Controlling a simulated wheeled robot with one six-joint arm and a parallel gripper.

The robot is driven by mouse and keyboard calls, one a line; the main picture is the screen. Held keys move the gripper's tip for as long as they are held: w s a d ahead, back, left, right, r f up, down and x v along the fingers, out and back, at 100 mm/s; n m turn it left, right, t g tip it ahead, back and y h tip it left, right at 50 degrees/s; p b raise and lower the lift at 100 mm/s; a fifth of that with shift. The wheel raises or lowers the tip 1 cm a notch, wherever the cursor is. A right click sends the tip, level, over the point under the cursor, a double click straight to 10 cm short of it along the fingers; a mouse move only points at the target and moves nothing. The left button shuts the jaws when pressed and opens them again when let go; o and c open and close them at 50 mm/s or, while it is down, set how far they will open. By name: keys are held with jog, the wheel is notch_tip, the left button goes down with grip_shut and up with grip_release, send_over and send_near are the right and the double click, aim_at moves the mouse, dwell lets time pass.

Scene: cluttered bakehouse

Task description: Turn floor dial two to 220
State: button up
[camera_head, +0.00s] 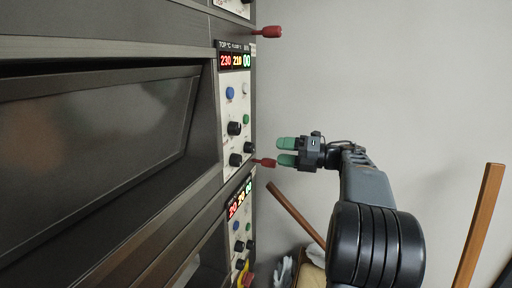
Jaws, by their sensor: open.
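The middle oven's control panel (236,110) carries a lit display (234,61) that appears to read 230 and 210 in red and yellow, with green digits beside them. Its header appears to say top and floor. Below are black dials: an upper one (234,128), a lower right one (248,147) and a lower left one (236,160). Their labels are too small to tell which is floor dial two. My gripper (281,152) has green fingers, is open and empty, and points left towards the panel, apart from the dials.
Red handles stick out beside the panel, one above (267,32) and one low (264,162) near my gripper. A lower panel (240,225) has its own display and dials. Wooden poles (296,213) lean below, near gloves (283,272). The oven door (95,115) is at left.

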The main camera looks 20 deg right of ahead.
aim_at(253, 149)
jog(key=p+x, duration=0.2)
jog(key=x, duration=0.6)
jog(key=shift+w+a, duration=0.2)
jog(key=shift+a, duration=0.05)
jog(key=shift+c, duration=0.2)
jog(key=c, duration=0.9)
jog(key=m, duration=0.4)
jog(key=o, duration=0.9)
jog(key=shift+o, duration=0.2)
jog(key=b+v, duration=0.3)
jog(key=v, duration=1.1)
jog(key=shift+f, duration=0.2)
